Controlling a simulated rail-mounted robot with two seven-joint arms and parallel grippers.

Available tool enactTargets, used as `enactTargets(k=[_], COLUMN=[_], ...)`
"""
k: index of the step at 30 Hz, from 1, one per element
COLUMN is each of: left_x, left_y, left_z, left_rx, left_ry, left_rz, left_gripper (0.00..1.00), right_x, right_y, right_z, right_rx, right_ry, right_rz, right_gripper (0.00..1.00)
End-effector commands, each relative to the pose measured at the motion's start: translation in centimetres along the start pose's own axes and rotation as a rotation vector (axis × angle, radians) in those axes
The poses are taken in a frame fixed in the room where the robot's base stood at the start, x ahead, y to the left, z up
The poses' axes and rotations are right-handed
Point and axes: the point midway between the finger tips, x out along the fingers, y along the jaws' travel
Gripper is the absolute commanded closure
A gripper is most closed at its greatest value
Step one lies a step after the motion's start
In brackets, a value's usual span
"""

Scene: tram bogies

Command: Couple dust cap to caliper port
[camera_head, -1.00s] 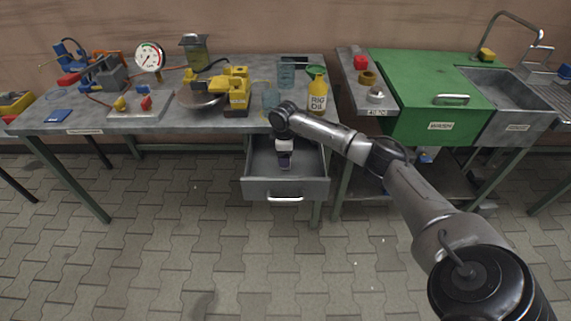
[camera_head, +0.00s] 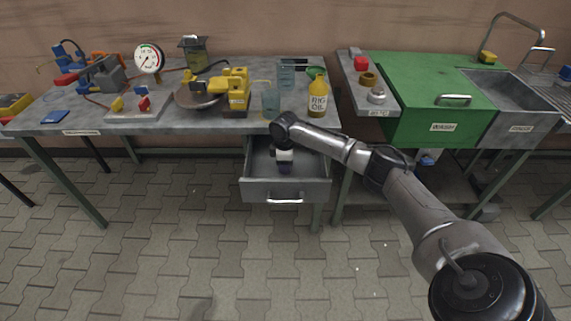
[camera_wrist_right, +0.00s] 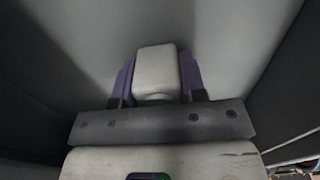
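A yellow caliper-like part (camera_head: 237,92) stands on the workbench beside a round grey disc (camera_head: 200,95); I cannot make out a port on it. My right gripper (camera_head: 285,167) points down into the open drawer (camera_head: 285,189) under the bench. In the right wrist view, the purple fingers (camera_wrist_right: 158,80) stand apart on either side of a pale block; I cannot tell whether that block is part of the gripper or something between the fingers. The fingertips are hidden. I cannot identify a dust cap in any view. My left gripper is not in view.
The drawer's walls stand close around the right gripper. A yellow oil bottle (camera_head: 318,97) and a clear beaker (camera_head: 271,101) stand on the bench above the drawer. A pressure gauge (camera_head: 149,59) stands farther left. A green wash station (camera_head: 437,98) is on the right.

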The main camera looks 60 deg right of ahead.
Motion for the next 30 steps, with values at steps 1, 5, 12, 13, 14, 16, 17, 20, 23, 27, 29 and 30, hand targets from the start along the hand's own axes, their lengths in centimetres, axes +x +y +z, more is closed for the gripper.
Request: enactTargets(k=[1, 5, 12, 13, 14, 16, 17, 20, 23, 27, 29, 30], left_x=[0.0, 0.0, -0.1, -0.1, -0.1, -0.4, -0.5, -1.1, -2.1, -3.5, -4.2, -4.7], left_y=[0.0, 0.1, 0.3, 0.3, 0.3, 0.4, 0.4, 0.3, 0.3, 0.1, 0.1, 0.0], left_z=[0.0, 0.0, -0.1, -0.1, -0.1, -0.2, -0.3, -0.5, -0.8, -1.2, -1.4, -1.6], left_rx=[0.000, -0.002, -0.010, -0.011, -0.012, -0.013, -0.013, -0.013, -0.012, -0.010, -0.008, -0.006], left_ry=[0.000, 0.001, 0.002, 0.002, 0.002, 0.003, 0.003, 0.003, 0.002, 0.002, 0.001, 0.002], left_rz=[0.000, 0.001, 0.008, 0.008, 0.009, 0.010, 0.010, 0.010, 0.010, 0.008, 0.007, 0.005], left_gripper=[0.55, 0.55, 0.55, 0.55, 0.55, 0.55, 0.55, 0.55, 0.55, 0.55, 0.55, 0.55], right_x=[0.0, 0.0, -0.1, -0.1, -0.2, -0.5, -0.7, -1.6, -3.0, -5.0, -5.6, -6.2], right_y=[0.0, 0.0, 0.0, 0.0, 0.0, 0.0, 0.0, 0.0, 0.1, -0.1, -0.5, -0.8], right_z=[0.0, 0.0, 0.0, 0.0, 0.0, 0.0, 0.0, 0.0, 0.0, 0.7, 1.9, 2.6], right_rx=[0.000, 0.000, 0.000, 0.000, 0.000, 0.000, 0.000, 0.000, 0.001, 0.001, 0.000, -0.002], right_ry=[0.000, 0.000, 0.000, 0.000, 0.000, 0.001, 0.001, 0.002, 0.002, -0.003, -0.005, -0.006], right_rz=[0.000, 0.000, 0.000, 0.000, 0.000, 0.000, 0.000, 0.001, 0.001, 0.001, 0.002, 0.002], right_gripper=[0.68, 0.81, 0.83, 0.83, 0.83, 0.83, 0.83, 0.83, 0.83, 0.83, 0.83, 0.83])
